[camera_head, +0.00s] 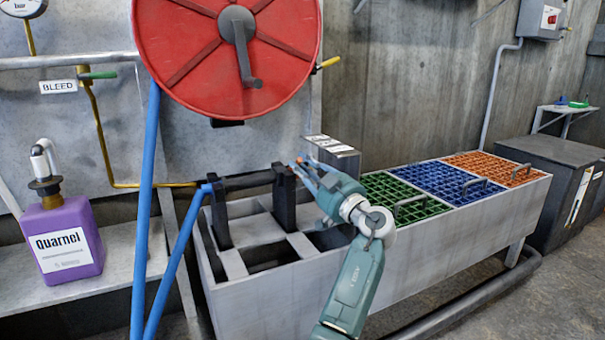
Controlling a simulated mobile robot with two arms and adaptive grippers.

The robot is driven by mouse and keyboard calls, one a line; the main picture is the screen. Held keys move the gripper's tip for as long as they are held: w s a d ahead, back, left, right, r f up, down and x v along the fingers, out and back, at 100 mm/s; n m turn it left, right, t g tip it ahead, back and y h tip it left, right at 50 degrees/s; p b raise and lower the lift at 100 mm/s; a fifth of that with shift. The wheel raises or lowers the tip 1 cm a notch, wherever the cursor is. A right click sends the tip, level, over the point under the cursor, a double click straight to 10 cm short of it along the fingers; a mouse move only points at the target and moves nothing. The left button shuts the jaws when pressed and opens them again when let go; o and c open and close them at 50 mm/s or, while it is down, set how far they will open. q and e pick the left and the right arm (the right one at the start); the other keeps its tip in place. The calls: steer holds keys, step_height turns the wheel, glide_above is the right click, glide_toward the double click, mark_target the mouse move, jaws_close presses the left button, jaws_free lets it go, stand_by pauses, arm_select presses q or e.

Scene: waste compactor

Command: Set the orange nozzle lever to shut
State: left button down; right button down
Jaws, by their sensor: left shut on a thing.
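A black nozzle (248,181) lies across two dark upright brackets over the near end of a long grey trough. A blue hose runs to its left end. A small bit of the orange nozzle lever (300,160) shows at the tips of my left gripper (304,168). That gripper is shut on the lever, just right of the right-hand bracket. My fingers hide most of the lever, so its exact angle cannot be told. My right gripper is not in view.
A red hose reel (190,50) hangs above left of the nozzle. The trough (430,240) holds green, blue and orange grates to the right. A purple Quarnel jug (64,240) stands on a left shelf. A small labelled box (340,160) stands behind my gripper.

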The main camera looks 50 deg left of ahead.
arm_select(q)
steer(key=shift+f, duration=0.1)
stand_by(0.3)
steer(key=c, duration=1.9)
jaws_free()
steer(key=shift+o, duration=0.2)
steer(key=v, duration=1.2)
steer(key=shift+w, duration=0.1)
